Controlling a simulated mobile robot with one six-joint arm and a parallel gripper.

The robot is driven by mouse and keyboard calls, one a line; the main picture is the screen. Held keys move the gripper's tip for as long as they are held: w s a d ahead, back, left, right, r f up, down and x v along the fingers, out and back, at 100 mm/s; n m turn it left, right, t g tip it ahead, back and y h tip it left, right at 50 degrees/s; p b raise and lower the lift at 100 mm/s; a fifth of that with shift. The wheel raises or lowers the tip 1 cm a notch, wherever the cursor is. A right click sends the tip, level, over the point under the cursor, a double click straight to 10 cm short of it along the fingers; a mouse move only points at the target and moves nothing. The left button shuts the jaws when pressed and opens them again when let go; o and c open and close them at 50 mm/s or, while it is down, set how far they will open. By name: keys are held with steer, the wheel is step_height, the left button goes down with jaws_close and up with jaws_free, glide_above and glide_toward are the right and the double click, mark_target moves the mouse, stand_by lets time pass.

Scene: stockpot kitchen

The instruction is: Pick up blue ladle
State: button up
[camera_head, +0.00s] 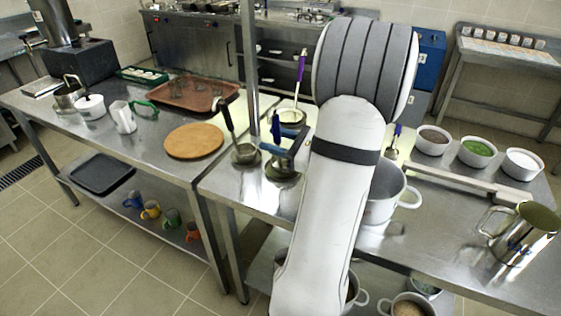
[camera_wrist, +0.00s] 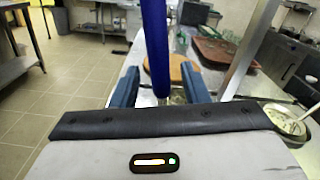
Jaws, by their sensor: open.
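The blue ladle (camera_head: 276,128) stands with its handle upright near the left end of the right-hand steel table, its bowl low by the tabletop. My gripper (camera_head: 287,150) is at this handle, level with its lower part. In the wrist view, the blue handle (camera_wrist: 156,50) rises between the two blue fingers of my gripper (camera_wrist: 159,86). The fingers are open, with a gap on each side of the handle. The ladle's bowl is mostly hidden behind my gripper in the wrist view.
A black-handled ladle (camera_head: 244,154) stands just left, and a purple-handled strainer (camera_head: 300,68) stands behind. A steel post (camera_head: 250,50) rises close by. A pot (camera_head: 384,207) sits right of my arm. A wooden board (camera_head: 194,141) lies on the left table.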

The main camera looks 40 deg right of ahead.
steer(key=x, duration=0.3)
steer(key=shift+c, duration=0.3)
steer(key=shift+s, duration=0.1)
jaws_close()
stand_by(0.3)
